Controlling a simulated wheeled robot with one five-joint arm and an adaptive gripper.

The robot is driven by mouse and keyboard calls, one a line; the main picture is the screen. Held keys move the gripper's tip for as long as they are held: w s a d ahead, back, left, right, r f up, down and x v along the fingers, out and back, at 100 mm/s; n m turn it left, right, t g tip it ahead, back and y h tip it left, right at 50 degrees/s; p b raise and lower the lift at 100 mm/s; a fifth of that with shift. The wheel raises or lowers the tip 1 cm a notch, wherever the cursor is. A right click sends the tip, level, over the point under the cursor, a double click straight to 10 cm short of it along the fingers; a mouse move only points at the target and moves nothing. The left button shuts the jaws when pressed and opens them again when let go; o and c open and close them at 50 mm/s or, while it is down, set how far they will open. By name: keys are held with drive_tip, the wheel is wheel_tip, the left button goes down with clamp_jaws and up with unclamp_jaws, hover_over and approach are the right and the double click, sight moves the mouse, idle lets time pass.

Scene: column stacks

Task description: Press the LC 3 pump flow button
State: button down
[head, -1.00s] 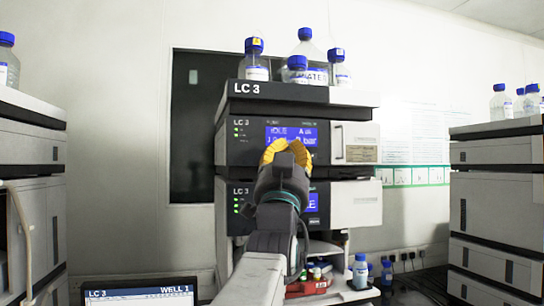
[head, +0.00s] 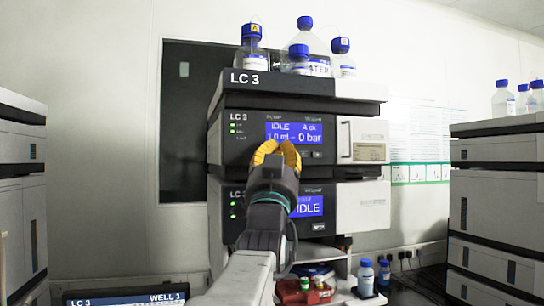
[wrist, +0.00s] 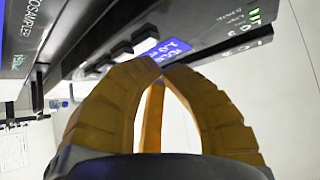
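The LC 3 pump module (head: 240,150) is the upper dark-fronted unit of the middle stack. Its lit blue screen (head: 292,131) reads IDLE and 0 bar. Small buttons (head: 317,154) show under the screen's right part; their labels are unreadable. My gripper (head: 278,146), with yellow fingers, is in front of the pump panel below the screen. Its fingertips meet in the wrist view (wrist: 162,66), with nothing held. I cannot tell whether they touch the panel.
A second LC 3 unit (head: 235,212) sits below, with its own IDLE screen. Bottles (head: 252,50) stand on top of the stack. Other stacks flank it at left (head: 20,215) and right (head: 495,205). A monitor (head: 125,298) is at lower left.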

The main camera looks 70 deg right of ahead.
drive_tip(key=c, duration=1.9)
unclamp_jaws()
drive_tip(key=shift+c, duration=0.2)
drive_tip(key=shift+w+d+b, duration=0.1)
drive_tip(key=shift+d+b, duration=0.1)
drive_tip(key=shift+b, duration=0.4)
clamp_jaws()
drive_tip(key=shift+w+d+b, duration=0.3)
drive_tip(key=shift+d+b, duration=0.2)
drive_tip(key=shift+b, duration=0.1)
drive_tip(key=shift+s+a+b, duration=0.1)
drive_tip(key=shift+a+b, duration=0.1)
drive_tip(key=shift+b, duration=0.2)
drive_tip(key=shift+s+a+b, duration=0.3)
drive_tip(key=shift+a+b, duration=0.25)
drive_tip(key=shift+b, duration=0.1)
